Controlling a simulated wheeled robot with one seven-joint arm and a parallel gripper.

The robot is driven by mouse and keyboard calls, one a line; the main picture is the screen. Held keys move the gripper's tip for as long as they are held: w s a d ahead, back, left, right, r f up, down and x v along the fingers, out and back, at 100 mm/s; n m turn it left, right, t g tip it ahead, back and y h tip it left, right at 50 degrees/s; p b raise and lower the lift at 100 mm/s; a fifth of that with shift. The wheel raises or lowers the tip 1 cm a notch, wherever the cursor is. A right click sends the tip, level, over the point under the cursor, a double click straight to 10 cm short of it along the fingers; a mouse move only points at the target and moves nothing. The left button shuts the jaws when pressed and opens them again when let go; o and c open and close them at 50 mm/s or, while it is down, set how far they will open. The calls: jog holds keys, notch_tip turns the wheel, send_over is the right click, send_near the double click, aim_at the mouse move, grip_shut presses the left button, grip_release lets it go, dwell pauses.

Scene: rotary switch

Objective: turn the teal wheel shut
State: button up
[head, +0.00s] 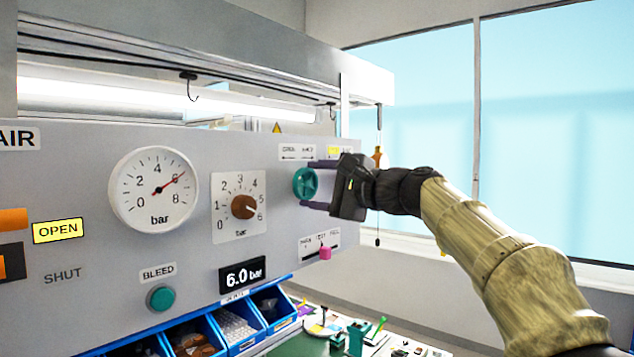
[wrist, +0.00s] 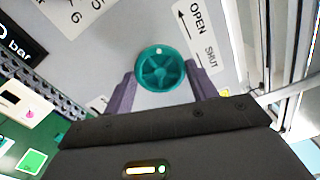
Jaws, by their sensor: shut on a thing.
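The teal wheel (head: 305,184) is a round spoked handwheel on the grey panel, right of the brown knob. In the wrist view the wheel (wrist: 161,69) shows face-on, with a small pale dot at the top of its rim. My gripper (head: 307,185) reaches in from the right, its purple fingers on opposite sides of the wheel, shut on its rim. The fingers also flank the wheel in the wrist view (wrist: 160,88). An OPEN/SHUT label with an arrow (wrist: 198,35) is beside the wheel; it sits above it in the head view (head: 298,152).
A pressure gauge (head: 154,190) points near 6 bar, and a display (head: 243,274) reads 6.0 bar. A brown knob (head: 243,207) and teal bleed button (head: 160,298) are to the left. A pink lever (head: 325,253) is just below my gripper. Blue bins (head: 240,342) stand below.

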jog(key=m+p, duration=0.2)
jog(key=m, duration=0.4)
jog(key=shift+w+d+m, duration=0.1)
jog(key=shift+m, duration=0.2)
jog(key=m+p, duration=0.2)
jog(key=m, duration=0.2)
jog(key=shift+f+m+p, duration=0.15)
jog(key=shift+m+p, duration=0.25)
jog(key=shift+m, duration=0.5)
jog(key=shift+f, duration=0.1)
jog(key=o, duration=1)
jog(key=b+v, duration=0.7)
jog(key=v, duration=1)
